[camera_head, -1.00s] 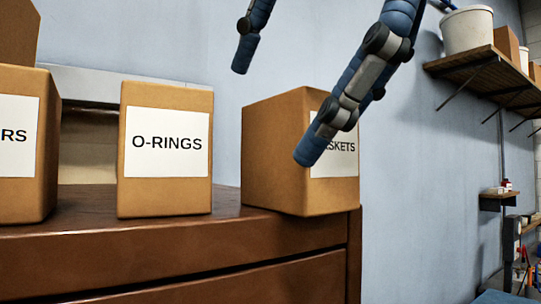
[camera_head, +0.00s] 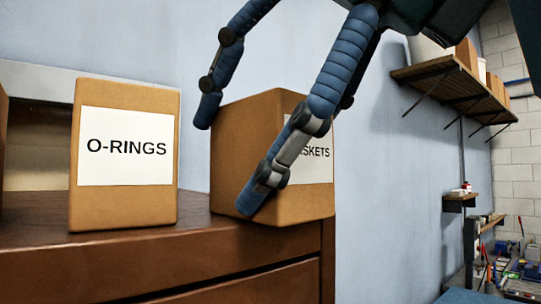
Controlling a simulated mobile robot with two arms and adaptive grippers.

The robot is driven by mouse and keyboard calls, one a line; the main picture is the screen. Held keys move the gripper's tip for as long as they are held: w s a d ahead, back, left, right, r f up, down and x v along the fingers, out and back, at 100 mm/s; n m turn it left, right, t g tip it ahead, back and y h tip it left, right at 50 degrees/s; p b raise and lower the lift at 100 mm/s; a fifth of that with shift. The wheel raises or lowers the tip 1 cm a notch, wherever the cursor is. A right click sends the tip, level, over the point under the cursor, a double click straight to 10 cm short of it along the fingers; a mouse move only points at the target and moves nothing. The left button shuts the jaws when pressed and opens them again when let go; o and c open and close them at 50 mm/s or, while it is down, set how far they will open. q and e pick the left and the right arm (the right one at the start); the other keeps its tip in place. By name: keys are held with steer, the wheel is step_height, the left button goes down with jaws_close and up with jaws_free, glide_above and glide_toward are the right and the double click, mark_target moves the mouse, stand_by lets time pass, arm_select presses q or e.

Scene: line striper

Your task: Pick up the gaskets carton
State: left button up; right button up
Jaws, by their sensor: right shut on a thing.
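The gaskets carton (camera_head: 240,150) is a brown box with a white label, partly hidden by a finger. It stands on the brown cabinet top (camera_head: 50,236) near its right end. My right gripper (camera_head: 225,165) comes down from the upper right and is shut on the carton. One blue finger lies across its front and label, the other reaches its back left edge. The carton appears to rest on the cabinet still. My left gripper is not in view.
The O-rings carton (camera_head: 125,205) stands to the left on the same cabinet, with a gap between the two. A wall shelf (camera_head: 440,75) with boxes is at the upper right. A cluttered bench (camera_head: 510,285) is at the lower right.

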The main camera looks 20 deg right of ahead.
steer(key=shift+w, duration=0.25)
step_height(320, 180, up, 8)
steer(key=shift+s+a+f, duration=0.1)
steer(key=shift+f, duration=0.1)
steer(key=shift+r, duration=1.1)
